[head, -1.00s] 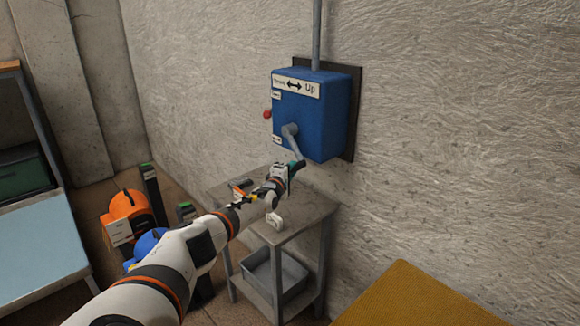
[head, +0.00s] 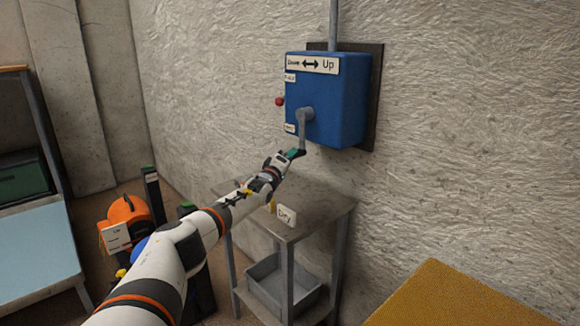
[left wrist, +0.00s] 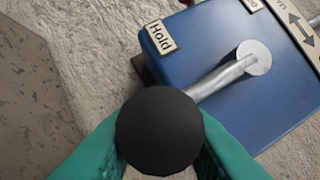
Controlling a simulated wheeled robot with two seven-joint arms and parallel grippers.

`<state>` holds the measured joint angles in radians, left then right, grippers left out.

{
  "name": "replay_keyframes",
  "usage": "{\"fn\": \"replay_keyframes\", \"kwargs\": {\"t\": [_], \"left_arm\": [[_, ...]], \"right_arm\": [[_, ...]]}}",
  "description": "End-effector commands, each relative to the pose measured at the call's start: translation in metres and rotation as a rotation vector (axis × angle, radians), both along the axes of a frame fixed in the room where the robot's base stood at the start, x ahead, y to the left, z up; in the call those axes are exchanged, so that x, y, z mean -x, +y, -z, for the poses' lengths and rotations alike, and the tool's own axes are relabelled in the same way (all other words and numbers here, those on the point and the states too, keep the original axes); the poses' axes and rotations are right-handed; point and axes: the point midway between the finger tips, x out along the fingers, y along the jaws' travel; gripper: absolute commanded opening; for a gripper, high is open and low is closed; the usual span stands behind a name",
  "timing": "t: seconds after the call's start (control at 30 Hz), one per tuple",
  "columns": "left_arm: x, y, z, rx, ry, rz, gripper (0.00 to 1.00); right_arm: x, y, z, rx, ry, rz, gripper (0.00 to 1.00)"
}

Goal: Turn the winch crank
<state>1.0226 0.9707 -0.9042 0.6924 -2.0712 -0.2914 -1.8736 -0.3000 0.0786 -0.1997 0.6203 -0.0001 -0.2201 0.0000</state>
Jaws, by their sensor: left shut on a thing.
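The blue winch box (head: 330,98) is mounted on the wall, with a "Down/Up" arrow label on its top front. Its grey crank (head: 303,128) comes out of the front face, and its arm hangs almost straight down. My left gripper (head: 296,154) is at the crank's lower end. In the left wrist view the teal fingers (left wrist: 160,150) are shut on the black crank knob (left wrist: 158,132), seen end-on. The metal crank arm (left wrist: 222,78) runs from behind the knob up to its hub on the blue box (left wrist: 195,50). My right gripper is not in view.
A yellow surface (head: 450,298) lies at lower right.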

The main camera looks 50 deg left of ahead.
Motion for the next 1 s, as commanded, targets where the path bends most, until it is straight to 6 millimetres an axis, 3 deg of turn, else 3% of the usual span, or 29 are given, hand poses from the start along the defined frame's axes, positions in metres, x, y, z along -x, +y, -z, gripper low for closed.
{"fn": "replay_keyframes", "kwargs": {"t": [0.53, 0.57, 0.67, 1.0], "left_arm": [[0.0007, 0.0024, -0.0052, 0.005, -0.011, -0.003, 0.0], [0.0007, 0.0023, -0.0052, 0.005, -0.011, -0.003, 0.32], [0.0005, 0.0017, -0.0041, 0.004, -0.008, -0.002, 0.48], [0.0007, -0.0001, -0.0003, 0.005, -0.002, 0.0, 0.49]], "right_arm": [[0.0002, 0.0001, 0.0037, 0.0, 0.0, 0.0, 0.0], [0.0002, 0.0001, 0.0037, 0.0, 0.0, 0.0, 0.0], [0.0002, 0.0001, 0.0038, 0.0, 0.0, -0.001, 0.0], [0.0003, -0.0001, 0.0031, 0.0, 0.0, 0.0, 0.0]]}}
